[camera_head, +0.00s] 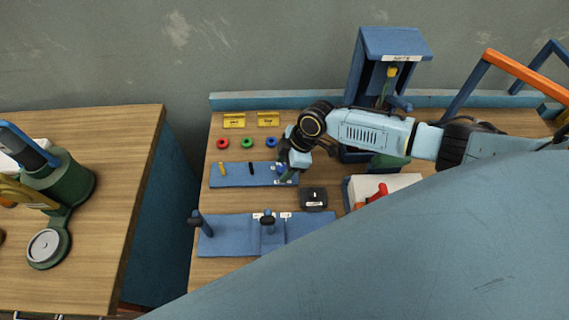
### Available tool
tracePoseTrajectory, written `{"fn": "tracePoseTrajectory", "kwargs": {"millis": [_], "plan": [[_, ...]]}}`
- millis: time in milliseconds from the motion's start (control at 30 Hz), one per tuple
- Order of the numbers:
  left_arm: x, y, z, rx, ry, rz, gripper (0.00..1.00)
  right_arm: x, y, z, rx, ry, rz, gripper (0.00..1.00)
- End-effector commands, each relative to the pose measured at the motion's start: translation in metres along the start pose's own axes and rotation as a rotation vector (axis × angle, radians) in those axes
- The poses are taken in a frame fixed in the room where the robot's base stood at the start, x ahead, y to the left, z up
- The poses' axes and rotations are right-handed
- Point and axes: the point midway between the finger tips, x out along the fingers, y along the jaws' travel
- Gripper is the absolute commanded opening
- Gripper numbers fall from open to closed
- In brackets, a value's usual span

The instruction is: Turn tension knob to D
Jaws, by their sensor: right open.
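My right gripper (285,176) is open, pointing down over the right end of a small blue board (233,175). A small blue piece there is partly hidden by the gripper, and I cannot tell whether they touch. A yellow peg (222,168) and a black peg (251,168) are on the same board. Nearer, a larger blue panel (307,229) carries a dark knob (268,219) between small white labels, and a dark-topped lever (196,219) at its left end. The labels are too small to read, so I cannot tell which part is the tension knob. My left gripper is not in view.
Red (222,142), green (247,143) and blue rings lie behind the small board, before two yellow signs (234,120). A black box (313,198) and a red-handled white box (405,182) stand right. A blue stand (364,68) rises behind my arm. A gap separates the left table (110,180).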

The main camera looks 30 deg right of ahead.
Motion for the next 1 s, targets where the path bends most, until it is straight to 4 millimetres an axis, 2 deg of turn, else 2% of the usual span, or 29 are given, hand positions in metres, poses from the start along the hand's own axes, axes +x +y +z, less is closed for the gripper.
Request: {"fn": "tracePoseTrajectory", "kwargs": {"millis": [33, 367, 667, 1000], "plan": [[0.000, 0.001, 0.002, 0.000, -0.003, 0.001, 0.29, 0.000, 0.000, 0.000, 0.000, 0.000, 0.000, 0.50], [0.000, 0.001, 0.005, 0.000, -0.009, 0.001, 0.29, 0.000, 0.000, 0.000, 0.001, 0.000, 0.000, 0.07], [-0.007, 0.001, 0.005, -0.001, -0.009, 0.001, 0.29, -0.002, -0.001, 0.000, 0.038, 0.000, 0.013, 0.07], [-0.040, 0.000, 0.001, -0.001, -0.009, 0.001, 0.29, -0.004, -0.003, -0.002, 0.244, 0.000, 0.097, 0.07]]}}
